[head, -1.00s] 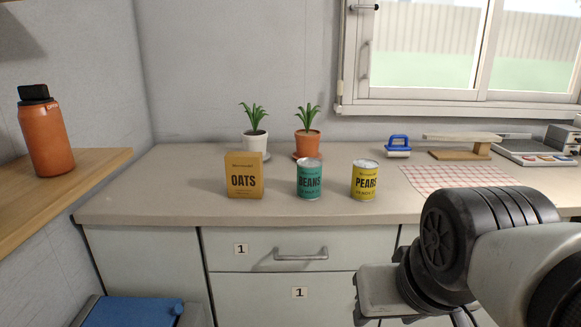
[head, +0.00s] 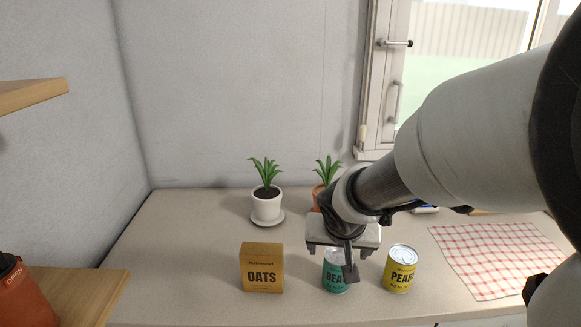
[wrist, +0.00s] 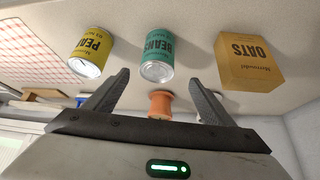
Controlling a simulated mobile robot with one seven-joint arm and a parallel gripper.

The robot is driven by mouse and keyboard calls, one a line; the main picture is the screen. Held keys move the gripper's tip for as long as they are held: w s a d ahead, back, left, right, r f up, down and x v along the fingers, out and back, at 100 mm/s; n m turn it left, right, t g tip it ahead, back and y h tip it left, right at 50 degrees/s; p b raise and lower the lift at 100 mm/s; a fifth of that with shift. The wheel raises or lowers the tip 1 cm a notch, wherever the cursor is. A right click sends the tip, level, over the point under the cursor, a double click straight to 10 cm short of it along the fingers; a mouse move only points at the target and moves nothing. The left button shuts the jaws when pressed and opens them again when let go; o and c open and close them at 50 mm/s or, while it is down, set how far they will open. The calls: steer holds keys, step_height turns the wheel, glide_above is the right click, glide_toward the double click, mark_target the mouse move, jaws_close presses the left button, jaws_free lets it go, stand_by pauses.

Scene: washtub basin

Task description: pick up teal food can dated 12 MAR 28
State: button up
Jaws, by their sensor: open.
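The teal can marked BEANS (head: 334,272) stands upright on the counter, between the oats box and the yellow can. My gripper (head: 348,262) is in front of its upper right part in the head view, and its date cannot be read. In the wrist view, which is upside down, the teal can (wrist: 157,55) shows whole beyond the fingertips, between the two spread fingers of my gripper (wrist: 165,82). The gripper is open and empty. I cannot tell the exact gap between fingers and can.
A white potted plant (head: 266,200) and an orange-potted plant (head: 327,175) stand behind. A checkered cloth (head: 490,255) lies at right. The counter left of the box is clear.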

mark_target(337, 258)
steer(key=b+x, duration=0.2)
steer(key=x, duration=0.5)
steer(key=shift+f, duration=0.2)
steer(key=shift+w+d+r+b+x, duration=0.1)
steer(key=shift+b+x, duration=0.25)
steer(key=shift+x, duration=0.7)
steer(key=shift+w+d+r+b+x, duration=0.15)
steer(key=shift+b+x, duration=0.2)
steer(key=shift+x, duration=0.65)
steer(key=shift+d+f+b+x, duration=0.1)
steer(key=shift+b+x, duration=0.25)
steer(key=shift+x, duration=0.7)
steer(key=shift+r, duration=0.1)
steer(key=shift+r, duration=0.1)
steer(key=c, duration=1.5)
